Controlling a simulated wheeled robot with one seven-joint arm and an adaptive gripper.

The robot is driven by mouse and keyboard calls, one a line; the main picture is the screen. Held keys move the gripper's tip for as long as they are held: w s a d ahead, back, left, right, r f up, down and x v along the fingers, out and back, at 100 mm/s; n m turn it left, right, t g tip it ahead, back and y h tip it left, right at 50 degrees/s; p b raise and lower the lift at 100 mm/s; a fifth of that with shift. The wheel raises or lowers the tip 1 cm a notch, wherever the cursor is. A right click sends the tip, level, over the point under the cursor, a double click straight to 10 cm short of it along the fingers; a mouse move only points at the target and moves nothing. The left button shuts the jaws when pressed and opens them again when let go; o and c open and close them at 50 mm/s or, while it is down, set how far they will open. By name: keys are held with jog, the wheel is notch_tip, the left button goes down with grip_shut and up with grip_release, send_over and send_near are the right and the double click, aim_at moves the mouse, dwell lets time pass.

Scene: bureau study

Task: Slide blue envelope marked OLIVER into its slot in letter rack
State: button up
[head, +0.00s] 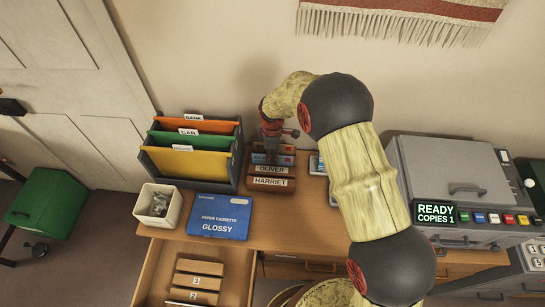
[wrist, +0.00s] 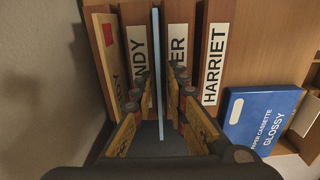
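The wooden letter rack (head: 262,190) stands on the desk, with OLIVER and HARRIET labels readable and another label behind them partly hidden. In the wrist view its panels read "NDY", "ER" and HARRIET (wrist: 214,65). The blue envelope (wrist: 157,60) shows edge-on as a thin upright strip between the "NDY" and "ER" panels. Its marking cannot be read. My gripper (wrist: 159,75) is over the rack, one finger on each side of the envelope, with a narrow gap visible on both sides. In the head view my gripper (head: 276,132) points down at the rack's back part.
A file holder (head: 238,165) with coloured folders stands close left of the rack. A blue paper cassette box (head: 219,216) and a white bin (head: 158,206) lie in front. A grey copier (head: 450,180) is at right. An open drawer (head: 160,265) juts out below.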

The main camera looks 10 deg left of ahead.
jog(key=shift+o, duration=1)
notch_tip(320, 180, up, 12)
dwell(0.3)
